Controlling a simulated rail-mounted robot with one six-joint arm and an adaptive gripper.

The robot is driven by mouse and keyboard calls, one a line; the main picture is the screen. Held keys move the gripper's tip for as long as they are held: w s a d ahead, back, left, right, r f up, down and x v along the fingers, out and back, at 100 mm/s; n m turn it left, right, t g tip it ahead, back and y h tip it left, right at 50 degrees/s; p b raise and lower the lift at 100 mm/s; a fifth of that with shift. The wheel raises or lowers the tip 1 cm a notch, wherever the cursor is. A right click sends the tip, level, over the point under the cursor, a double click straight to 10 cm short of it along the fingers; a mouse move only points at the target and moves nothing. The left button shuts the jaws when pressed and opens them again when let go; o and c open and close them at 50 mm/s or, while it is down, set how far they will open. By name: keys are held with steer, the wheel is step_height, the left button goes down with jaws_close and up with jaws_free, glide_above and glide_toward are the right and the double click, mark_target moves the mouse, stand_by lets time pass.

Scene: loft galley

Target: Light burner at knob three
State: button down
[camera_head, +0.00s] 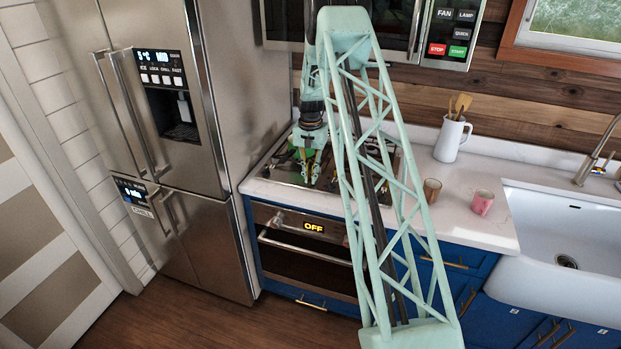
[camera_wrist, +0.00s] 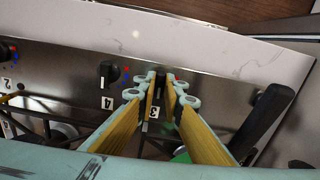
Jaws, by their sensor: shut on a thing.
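My gripper (camera_wrist: 162,88) points down at the front of the steel cooktop (camera_wrist: 215,98). Its fingertips are closed around a dark knob (camera_wrist: 161,73), one on each side. The label "3" (camera_wrist: 153,112) sits just below that knob, between the fingers. Knob four (camera_wrist: 108,74) stands to the left with its "4" label (camera_wrist: 107,102); a blue and a red mark show beside it. In the head view my gripper (camera_head: 307,178) is over the cooktop (camera_head: 272,176), and the knobs are too small to tell. No flame shows in either view.
A dark handle (camera_wrist: 268,117) rises close to the right of my gripper in the wrist view. A white pitcher (camera_head: 450,140) with wooden utensils, a brown cup (camera_head: 432,190) and a pink cup (camera_head: 482,202) stand on the counter. The fridge (camera_head: 215,110) stands at the left.

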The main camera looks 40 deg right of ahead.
steer(key=n+b, duration=0.2)
steer(key=n, duration=0.3)
steer(key=shift+s+b, duration=0.1)
steer(key=shift+b, duration=0.25)
steer(key=n+b, duration=0.1)
steer(key=n, duration=0.4)
steer(key=shift+d+n+b, duration=0.15)
steer(key=shift+n+b, duration=0.15)
steer(key=shift+b, duration=0.05)
steer(key=n+b, duration=0.1)
steer(key=n, duration=0.4)
steer(key=shift+d, duration=0.1)
steer(key=n, duration=0.5)
steer(key=shift+d+b, duration=0.1)
steer(key=shift+b, duration=0.3)
steer(key=c, duration=2.7)
jaws_free()
steer(key=shift+r, duration=0.15)
